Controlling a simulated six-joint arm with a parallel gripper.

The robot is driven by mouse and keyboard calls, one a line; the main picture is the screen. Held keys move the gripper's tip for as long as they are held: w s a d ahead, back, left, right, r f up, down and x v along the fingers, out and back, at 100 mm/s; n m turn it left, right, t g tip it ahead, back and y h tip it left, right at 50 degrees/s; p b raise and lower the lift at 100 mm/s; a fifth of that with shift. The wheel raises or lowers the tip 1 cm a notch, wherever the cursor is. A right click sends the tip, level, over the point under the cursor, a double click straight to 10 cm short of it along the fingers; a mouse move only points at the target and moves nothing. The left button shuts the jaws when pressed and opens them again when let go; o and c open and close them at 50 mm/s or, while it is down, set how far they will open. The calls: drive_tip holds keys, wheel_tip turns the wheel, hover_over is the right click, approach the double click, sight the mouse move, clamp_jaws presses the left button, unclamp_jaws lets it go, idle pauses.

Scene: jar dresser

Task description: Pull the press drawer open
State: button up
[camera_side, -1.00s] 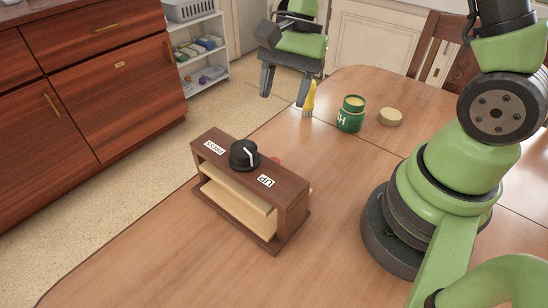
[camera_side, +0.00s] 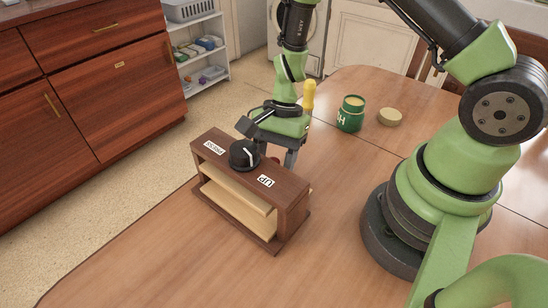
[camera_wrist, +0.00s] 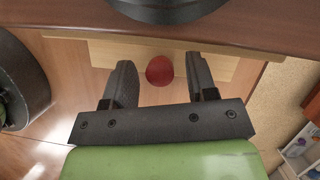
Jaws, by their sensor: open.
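A small brown dresser (camera_side: 285,190) stands on the table, with a PRESS label (camera_side: 214,147), an UP label (camera_side: 265,181) and a black dial (camera_side: 244,155) on top. Its side facing the camera is open, showing pale wood (camera_side: 240,205) inside. My gripper (camera_side: 276,150) is behind the dresser, pointing down. In the wrist view a round red knob (camera_wrist: 160,70) sits in front of a pale drawer panel (camera_wrist: 105,53). The open fingers (camera_wrist: 160,64) are on either side of the knob, with gaps visible. The drawer's label is not readable there.
A green jar (camera_side: 350,114), a round lid (camera_side: 390,117) and a yellow-handled tool (camera_side: 309,95) are behind and right of the dresser. The table (camera_side: 150,245) in front is clear. A large cabinet (camera_side: 90,70) stands at left, beyond the table.

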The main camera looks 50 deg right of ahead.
drive_tip(key=shift+f, duration=0.1)
clamp_jaws()
drive_tip(key=d, duration=1)
drive_tip(key=shift+d, duration=0.35)
unclamp_jaws()
drive_tip(key=v, duration=1)
